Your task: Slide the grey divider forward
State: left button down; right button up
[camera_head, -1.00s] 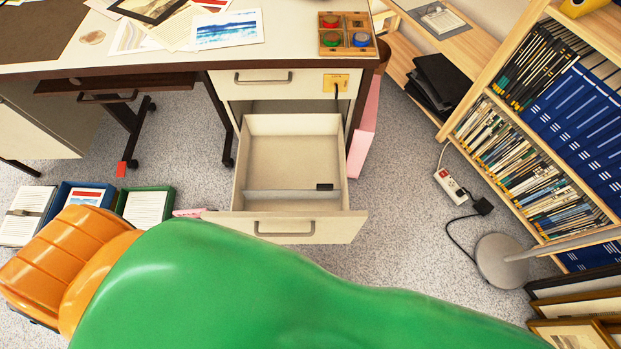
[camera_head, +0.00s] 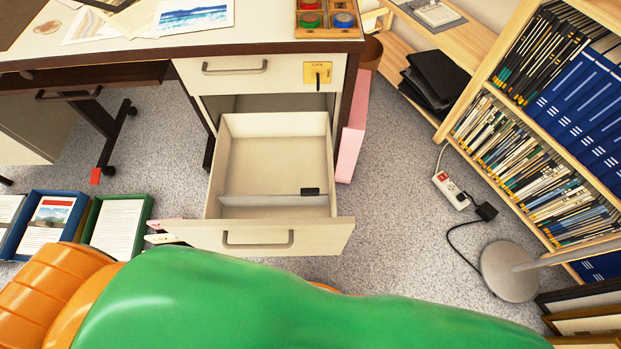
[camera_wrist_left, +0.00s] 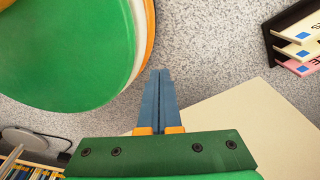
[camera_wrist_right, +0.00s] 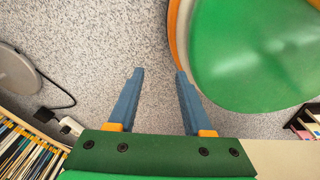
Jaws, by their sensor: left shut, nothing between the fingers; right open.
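The grey divider (camera_head: 260,200) is a low strip standing across the open drawer (camera_head: 278,165), near its front panel. A small black tab (camera_head: 310,191) is at its right end. The drawer's front panel (camera_head: 330,234) has a grey handle (camera_head: 258,239). My left gripper (camera_wrist_left: 160,72) is shut with nothing between its blue fingers; a pale flat panel lies beyond it at the lower right. My right gripper (camera_wrist_right: 158,73) is open and empty over the speckled floor. Neither gripper's fingers show in the head view, where a green arm fills the bottom.
The desk (camera_head: 110,42) stands above the drawer, with a closed upper drawer (camera_head: 290,75). A bookshelf (camera_head: 470,100), power strip (camera_head: 452,190) and lamp base (camera_head: 507,270) are at the right. File trays (camera_head: 118,226) sit at the left. Floor right of the drawer is mostly clear.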

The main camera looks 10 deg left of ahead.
aim_at(309, 197)
jog(key=i+l+u, duration=0.2)
jog(key=l+u, duration=0.2)
jog(key=l, duration=0.15)
jog(key=i+l+u, duration=0.1)
jog(key=l+u, duration=0.3)
jog(key=l, duration=0.2)
jog(key=l+u, duration=0.4)
jog(key=l, duration=0.2)
jog(key=l+u, duration=0.4)
jog(key=l, duration=0.25)
